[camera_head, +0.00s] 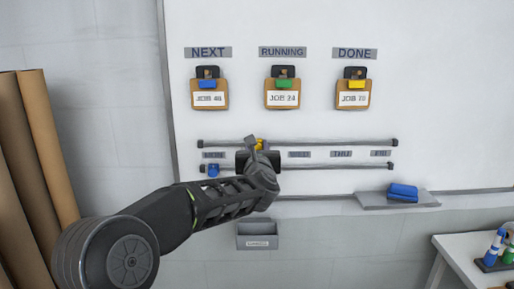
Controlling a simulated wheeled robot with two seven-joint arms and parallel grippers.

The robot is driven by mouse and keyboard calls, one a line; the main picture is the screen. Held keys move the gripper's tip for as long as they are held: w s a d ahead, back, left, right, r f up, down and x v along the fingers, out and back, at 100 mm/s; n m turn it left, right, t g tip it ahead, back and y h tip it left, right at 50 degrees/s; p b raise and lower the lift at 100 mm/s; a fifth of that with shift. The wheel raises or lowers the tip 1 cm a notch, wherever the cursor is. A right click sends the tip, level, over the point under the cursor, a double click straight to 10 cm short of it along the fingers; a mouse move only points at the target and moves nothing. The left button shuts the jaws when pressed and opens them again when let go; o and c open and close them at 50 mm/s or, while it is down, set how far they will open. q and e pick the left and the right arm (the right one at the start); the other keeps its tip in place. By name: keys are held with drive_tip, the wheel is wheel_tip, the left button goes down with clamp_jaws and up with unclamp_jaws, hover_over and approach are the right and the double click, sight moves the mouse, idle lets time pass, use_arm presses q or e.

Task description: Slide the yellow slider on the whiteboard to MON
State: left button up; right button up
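The whiteboard (440,80) fills most of the view. Two dark horizontal rails cross it, with small day labels between them. The yellow slider (262,144) is on the upper rail (340,142), right of the label at the far left. My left gripper (256,146) is at the yellow slider, with its fingers against or around it; the wrist hides most of the contact. A blue slider (213,170) is on the lower rail (335,167), below the leftmost label, which seems to read MON (213,155). The label behind my gripper is hidden. My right gripper is not in view.
Clipboards hang under NEXT, RUNNING and DONE (354,53). A ledge (425,199) with a blue eraser (403,192) juts out at the lower right. A grey bin (257,236) is below the board. Brown rolls (40,150) stand left; a table (455,255) is right.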

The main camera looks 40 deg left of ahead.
use_arm(q)
clamp_jaws()
idle(0.8)
